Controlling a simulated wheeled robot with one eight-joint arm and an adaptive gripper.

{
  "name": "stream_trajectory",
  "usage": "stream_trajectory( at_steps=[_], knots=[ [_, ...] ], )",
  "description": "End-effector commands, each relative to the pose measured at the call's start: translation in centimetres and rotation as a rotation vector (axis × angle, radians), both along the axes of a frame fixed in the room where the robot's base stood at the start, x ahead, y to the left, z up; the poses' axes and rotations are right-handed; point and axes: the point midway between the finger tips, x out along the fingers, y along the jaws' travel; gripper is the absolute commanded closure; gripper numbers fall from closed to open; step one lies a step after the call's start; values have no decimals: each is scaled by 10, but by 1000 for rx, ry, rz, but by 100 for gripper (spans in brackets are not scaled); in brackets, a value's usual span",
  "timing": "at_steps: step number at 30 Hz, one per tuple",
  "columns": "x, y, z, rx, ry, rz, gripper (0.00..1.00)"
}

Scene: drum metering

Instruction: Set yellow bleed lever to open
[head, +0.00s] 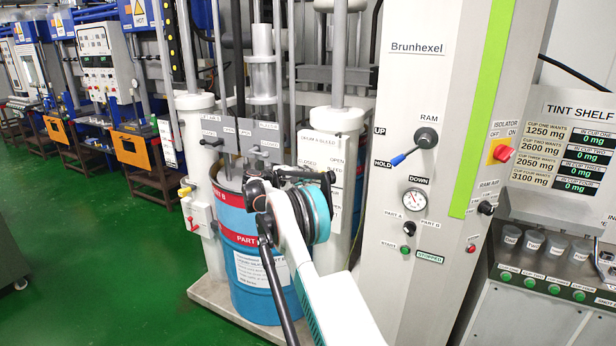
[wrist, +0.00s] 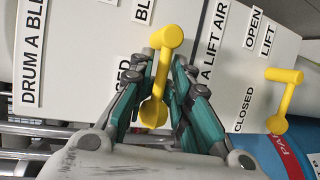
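A yellow lever (wrist: 158,75) on a white panel (wrist: 75,60) labelled "DRUM A BL…" shows in the wrist view. Its long axis runs up and down the picture, with the rounded lower end on the side of a partly hidden "…SED" label. My gripper (wrist: 165,75) is open, with its teal-padded fingers on either side of this lever. Whether they touch it is unclear. In the head view my gripper (head: 325,178) is in front of the bleed panel (head: 324,142), which reads "CLOSED" and "OPEN"; the lever is hidden there.
A second yellow lever (wrist: 281,98) beside "LIFT AIR" sits close to my gripper's right. A blue drum (head: 255,275) stands below. The white Brunhexel column (head: 410,90) with its RAM lever (head: 412,150) is to the right. The green floor (head: 100,240) at left is clear.

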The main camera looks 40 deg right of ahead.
Motion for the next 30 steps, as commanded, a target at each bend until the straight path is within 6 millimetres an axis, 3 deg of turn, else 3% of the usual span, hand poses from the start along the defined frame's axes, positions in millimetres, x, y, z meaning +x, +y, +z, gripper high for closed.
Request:
stream_trajectory(
  at_steps=[17,30],
  knots=[
    [-1,0,4,27,-65,-1,100],
    [-5,-1,20,162,-390,0,100]
  ],
)
